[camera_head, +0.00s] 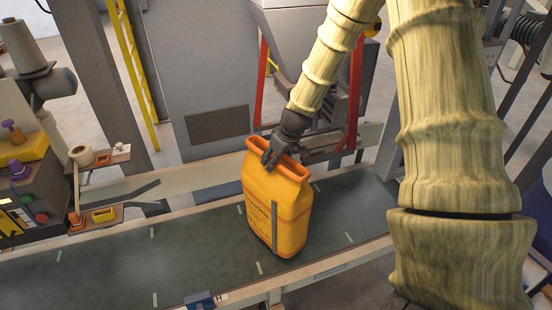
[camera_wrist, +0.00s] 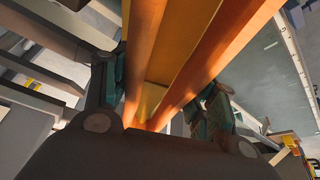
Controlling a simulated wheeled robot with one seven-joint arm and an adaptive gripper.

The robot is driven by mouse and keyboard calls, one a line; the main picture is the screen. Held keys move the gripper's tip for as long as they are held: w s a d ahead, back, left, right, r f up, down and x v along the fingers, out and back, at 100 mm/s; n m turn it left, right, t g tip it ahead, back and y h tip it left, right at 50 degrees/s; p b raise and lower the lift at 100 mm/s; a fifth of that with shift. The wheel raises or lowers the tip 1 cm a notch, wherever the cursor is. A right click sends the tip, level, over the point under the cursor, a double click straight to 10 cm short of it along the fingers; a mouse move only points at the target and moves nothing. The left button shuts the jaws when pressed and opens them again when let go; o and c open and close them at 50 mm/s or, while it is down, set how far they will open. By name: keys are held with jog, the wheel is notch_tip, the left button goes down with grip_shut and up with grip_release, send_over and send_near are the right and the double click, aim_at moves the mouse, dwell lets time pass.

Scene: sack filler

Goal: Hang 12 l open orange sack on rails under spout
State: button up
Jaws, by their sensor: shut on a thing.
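The orange sack (camera_head: 275,208) is upright over the green conveyor belt, its thick orange rim at the top and dark print on its front. I cannot tell whether its base touches the belt. In the wrist view the orange rim (camera_wrist: 205,65) runs in two bands between the fingers of my gripper (camera_wrist: 160,100). The grey hopper (camera_head: 294,32) stands behind and to the right of the sack, with dark parts below it. My arm partly covers this area, and the spout and rails are not clear.
The conveyor belt (camera_head: 120,265) runs across the front, mostly clear to the left of the sack. A control box (camera_head: 28,203) with coloured buttons and a small shelf with a yellow tray (camera_head: 104,215) stand at the left. Red posts (camera_head: 355,85) flank the hopper.

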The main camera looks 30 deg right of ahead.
jog(key=shift+f, duration=0.25)
jog(key=o, duration=0.9)
jog(key=shift+o, duration=0.2)
jog(key=b+v, duration=0.2)
jog(key=v, duration=1.1)
jog(key=shift+b, duration=0.35)
jog(key=shift+w+r, duration=0.15)
jog(key=shift+a, duration=0.1)
